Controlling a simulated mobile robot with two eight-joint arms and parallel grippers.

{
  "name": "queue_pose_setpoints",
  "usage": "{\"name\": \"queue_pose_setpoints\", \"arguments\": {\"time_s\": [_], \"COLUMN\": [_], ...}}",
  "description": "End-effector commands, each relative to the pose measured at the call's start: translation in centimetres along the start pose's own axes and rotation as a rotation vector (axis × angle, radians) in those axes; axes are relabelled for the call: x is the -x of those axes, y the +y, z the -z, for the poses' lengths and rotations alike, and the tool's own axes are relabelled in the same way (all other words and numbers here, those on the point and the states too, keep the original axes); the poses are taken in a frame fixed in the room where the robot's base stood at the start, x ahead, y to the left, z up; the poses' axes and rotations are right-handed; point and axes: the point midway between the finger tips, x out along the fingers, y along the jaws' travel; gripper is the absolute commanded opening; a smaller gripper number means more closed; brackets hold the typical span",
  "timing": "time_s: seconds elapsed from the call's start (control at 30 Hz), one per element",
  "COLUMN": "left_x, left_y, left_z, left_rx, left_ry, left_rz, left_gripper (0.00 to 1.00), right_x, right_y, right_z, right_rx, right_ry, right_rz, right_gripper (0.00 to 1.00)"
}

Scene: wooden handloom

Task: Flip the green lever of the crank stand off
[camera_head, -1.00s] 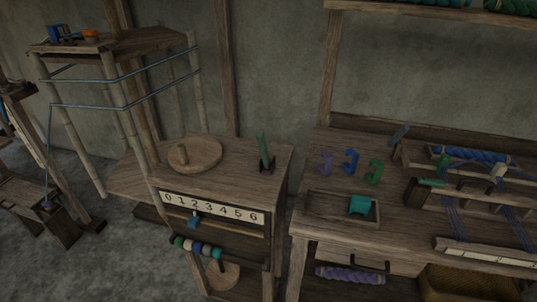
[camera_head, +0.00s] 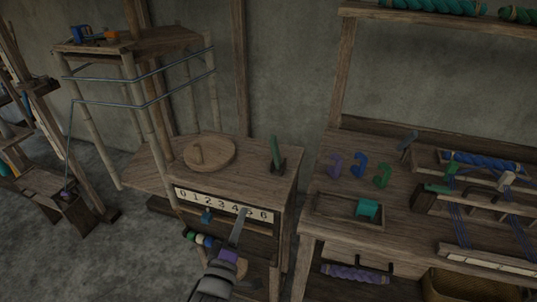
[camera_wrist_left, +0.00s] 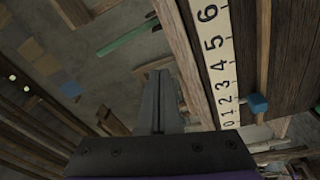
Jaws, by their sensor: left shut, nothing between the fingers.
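The crank stand (camera_head: 232,165) is a wooden stand with a round disc on top and a number strip on its front. Its green lever (camera_head: 276,153) stands nearly upright in a dark mount near the right end of the top. My left gripper (camera_head: 241,224) comes in from below, in front of the strip's right part, below and left of the lever and apart from it. Its fingers are shut and empty in the left wrist view (camera_wrist_left: 159,85). A long green bar (camera_wrist_left: 127,38) there may be the lever; I cannot tell. My right gripper is not in view.
A blue slider (camera_head: 207,216) hangs below the number strip (camera_head: 222,203). A wooden disc with a peg (camera_head: 209,153) sits left of the lever. A bench (camera_head: 318,205) with coloured hooks and a teal block (camera_head: 367,208) stands at the right, beyond a narrow gap.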

Motion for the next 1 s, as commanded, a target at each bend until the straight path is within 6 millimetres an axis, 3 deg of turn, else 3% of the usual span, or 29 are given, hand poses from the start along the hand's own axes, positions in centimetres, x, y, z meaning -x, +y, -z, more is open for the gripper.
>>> {"name": "queue_pose_setpoints", "arguments": {"time_s": [0.1,0.3,0.77,1.0], "left_x": [-0.4,0.0,-0.1,-3.1], "left_y": [2.8,5.1,5.5,6.7], "left_z": [-0.7,-1.4,-1.4,-1.3], "left_rx": [0.166,0.323,0.348,0.348], "left_ry": [0.002,-0.022,-0.027,-0.027], "left_rz": [-0.173,-0.330,-0.354,-0.353], "left_gripper": [0.00,0.00,0.00,0.00], "right_x": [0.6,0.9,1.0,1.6], "right_y": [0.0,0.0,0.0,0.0], "right_z": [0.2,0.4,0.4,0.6], "right_rx": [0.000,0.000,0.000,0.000], "right_ry": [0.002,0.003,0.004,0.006], "right_rz": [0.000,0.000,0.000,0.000], "right_gripper": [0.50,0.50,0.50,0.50]}}
